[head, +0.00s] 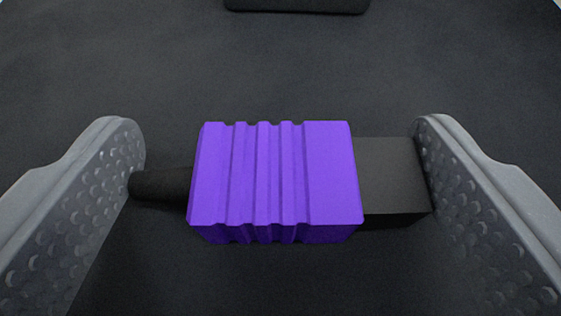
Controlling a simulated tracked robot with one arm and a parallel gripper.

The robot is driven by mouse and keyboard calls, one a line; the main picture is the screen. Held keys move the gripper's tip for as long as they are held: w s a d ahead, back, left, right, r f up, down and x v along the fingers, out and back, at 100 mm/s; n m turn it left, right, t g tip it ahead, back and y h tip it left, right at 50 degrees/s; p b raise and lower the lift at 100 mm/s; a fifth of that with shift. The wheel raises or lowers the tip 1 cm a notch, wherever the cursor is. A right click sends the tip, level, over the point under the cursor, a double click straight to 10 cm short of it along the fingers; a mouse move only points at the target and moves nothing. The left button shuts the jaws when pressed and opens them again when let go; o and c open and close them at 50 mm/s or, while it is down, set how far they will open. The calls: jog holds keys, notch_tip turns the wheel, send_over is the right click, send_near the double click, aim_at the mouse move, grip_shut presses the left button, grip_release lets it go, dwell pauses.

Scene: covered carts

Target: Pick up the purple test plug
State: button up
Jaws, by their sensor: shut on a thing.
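The purple test plug (275,180) lies across the middle of the head view, between the two grey fingers of my gripper (280,180). It has a ribbed purple body, a dark rounded stub at the left and a dark rectangular block at the right. My gripper is shut on the plug lengthwise: the left finger meets the end of the stub and the right finger meets the end of the block. I cannot tell whether the plug rests on the dark surface or is lifted off it.
A dark, plain surface (100,70) fills the view around the plug and is mostly clear. A black object with rounded edges (297,5) shows at the top edge, cut off by the frame.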

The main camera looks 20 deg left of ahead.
aim_at(273, 201)
notch_tip(273, 201, up, 3)
jog(key=shift+r+p, duration=0.15)
jog(key=shift+p, duration=0.35)
jog(key=shift+s+d+r, duration=0.1)
jog(key=shift+s, duration=0.2)
jog(key=s+r+b, duration=0.1)
jog(key=s+b, duration=0.3)
jog(key=s, duration=1.1)
jog(key=shift+s+d, duration=0.25)
jog(key=shift+d, duration=0.1)
